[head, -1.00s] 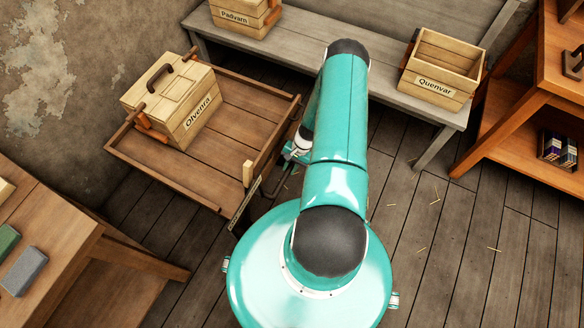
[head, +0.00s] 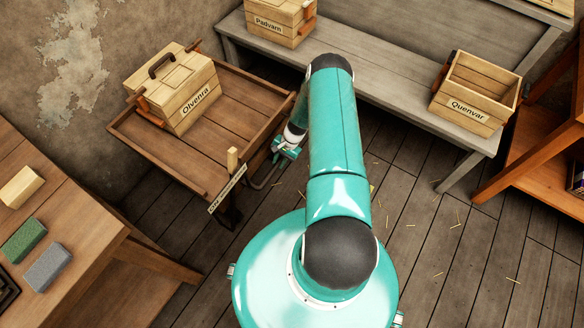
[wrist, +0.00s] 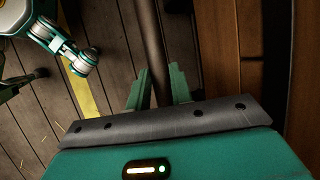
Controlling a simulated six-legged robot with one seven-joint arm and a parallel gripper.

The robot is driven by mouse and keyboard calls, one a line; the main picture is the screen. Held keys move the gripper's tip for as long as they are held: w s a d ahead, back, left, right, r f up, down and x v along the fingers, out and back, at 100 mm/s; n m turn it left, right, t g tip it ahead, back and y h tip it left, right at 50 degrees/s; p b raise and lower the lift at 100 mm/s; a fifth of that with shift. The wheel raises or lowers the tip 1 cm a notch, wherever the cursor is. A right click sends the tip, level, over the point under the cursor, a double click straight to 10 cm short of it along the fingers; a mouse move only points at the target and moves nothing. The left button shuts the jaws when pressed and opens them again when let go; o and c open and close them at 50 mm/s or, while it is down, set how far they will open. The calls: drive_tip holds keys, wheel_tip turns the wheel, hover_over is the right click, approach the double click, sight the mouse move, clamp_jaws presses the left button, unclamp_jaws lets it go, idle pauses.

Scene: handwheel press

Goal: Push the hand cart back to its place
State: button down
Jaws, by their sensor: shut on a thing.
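The hand cart (head: 240,118) is a brown wooden tray with raised rims, left of my arm in the head view. It carries a lidded wooden box labelled Olventra (head: 197,103). A small label plate (head: 228,190) and an upright peg (head: 232,161) are at its near corner; the label is too small to read. My gripper (head: 280,158) is at the cart's right side, on its dark handle. In the wrist view, the green fingers (wrist: 156,88) close around the dark handle bar (wrist: 152,45). The cart's wheels are hidden.
A grey bench (head: 370,80) behind holds the Padvarn box (head: 282,22) and the open Quenvar box (head: 474,95). A workbench (head: 75,225) with blocks stands close at left. An orange shelf (head: 540,165) is at right. A yellow floor strip (wrist: 85,90) shows in the wrist view.

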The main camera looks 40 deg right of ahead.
sight(263, 153)
drive_tip(key=w+a, duration=0.1)
drive_tip(key=w, duration=0.1)
drive_tip(key=w+a, duration=0.1)
drive_tip(key=w, duration=0.4)
drive_tip(key=shift+a, duration=0.4)
drive_tip(key=shift+w, duration=0.1)
drive_tip(key=c, duration=1.3)
unclamp_jaws()
drive_tip(key=shift+o, duration=0.2)
drive_tip(key=shift+d, duration=0.1)
drive_tip(key=shift+d+r, duration=0.1)
drive_tip(key=shift+r, duration=0.15)
drive_tip(key=v, duration=1.3)
drive_tip(key=shift+r, duration=0.1)
